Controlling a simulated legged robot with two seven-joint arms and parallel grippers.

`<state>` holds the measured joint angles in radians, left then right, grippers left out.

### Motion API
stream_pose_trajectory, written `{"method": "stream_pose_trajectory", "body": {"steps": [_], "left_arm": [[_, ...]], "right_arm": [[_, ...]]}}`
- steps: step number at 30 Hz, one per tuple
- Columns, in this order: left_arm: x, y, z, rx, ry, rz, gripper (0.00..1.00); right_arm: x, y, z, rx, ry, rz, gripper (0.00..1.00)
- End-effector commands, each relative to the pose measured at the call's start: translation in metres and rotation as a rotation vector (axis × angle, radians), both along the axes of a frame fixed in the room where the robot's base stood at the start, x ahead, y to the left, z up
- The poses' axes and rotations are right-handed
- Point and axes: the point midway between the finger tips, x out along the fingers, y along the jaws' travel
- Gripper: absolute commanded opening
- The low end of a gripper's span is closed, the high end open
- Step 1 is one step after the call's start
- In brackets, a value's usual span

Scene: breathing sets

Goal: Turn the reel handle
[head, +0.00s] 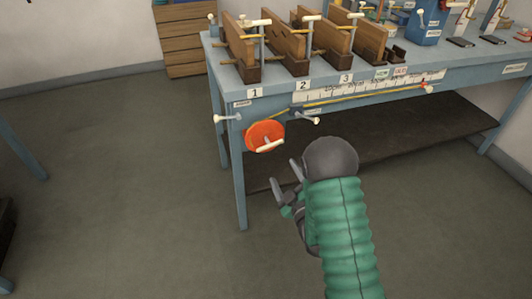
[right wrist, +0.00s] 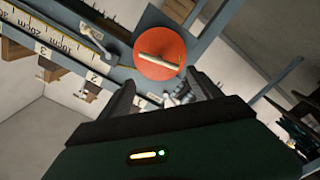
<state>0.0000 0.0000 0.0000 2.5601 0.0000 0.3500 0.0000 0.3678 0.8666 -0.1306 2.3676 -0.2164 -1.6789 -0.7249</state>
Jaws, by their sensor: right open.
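The reel is an orange-red disc (head: 265,136) on the front of the blue bench, near its left leg. Its pale handle (head: 267,146) lies across the disc's lower part. In the right wrist view the disc (right wrist: 160,53) is just beyond the fingers, with the cream handle (right wrist: 160,60) across its face. My right gripper (head: 286,177) is open and empty, below and slightly right of the reel in the head view, apart from the handle. Its two fingers also show in the right wrist view (right wrist: 165,95). My left gripper is not in view.
The blue bench (head: 228,90) carries wooden boards, clamps and a ruler strip (head: 370,88). White-ended levers flank the reel on the left (head: 226,118) and right (head: 305,118). A dark lower shelf (head: 400,140) lies under the bench. The floor to the left is clear.

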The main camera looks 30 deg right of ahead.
Motion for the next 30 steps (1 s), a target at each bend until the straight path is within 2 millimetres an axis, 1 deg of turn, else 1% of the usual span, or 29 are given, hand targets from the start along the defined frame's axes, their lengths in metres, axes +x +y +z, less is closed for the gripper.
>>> {"method": "stream_pose_trajectory", "body": {"steps": [5, 12, 15, 18, 22, 29, 30], "left_arm": [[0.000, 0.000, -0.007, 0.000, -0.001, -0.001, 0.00], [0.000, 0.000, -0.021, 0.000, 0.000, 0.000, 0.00], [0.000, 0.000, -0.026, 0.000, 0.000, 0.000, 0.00], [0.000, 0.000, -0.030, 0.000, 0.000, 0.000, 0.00], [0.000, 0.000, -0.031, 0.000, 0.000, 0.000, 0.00], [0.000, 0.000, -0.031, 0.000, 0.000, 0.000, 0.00], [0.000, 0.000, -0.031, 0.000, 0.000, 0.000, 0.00]], "right_arm": [[0.042, -0.004, 0.003, -0.007, -0.006, 0.002, 0.73], [0.103, -0.017, 0.004, -0.007, -0.004, 0.002, 0.73], [0.125, -0.023, 0.003, -0.005, -0.003, 0.002, 0.73], [0.141, -0.027, 0.003, -0.003, -0.001, 0.001, 0.73], [0.152, -0.030, 0.005, -0.003, -0.001, 0.000, 0.73], [0.153, -0.029, 0.006, -0.004, 0.000, 0.001, 0.73], [0.153, -0.029, 0.006, -0.004, 0.000, 0.001, 0.72]]}}
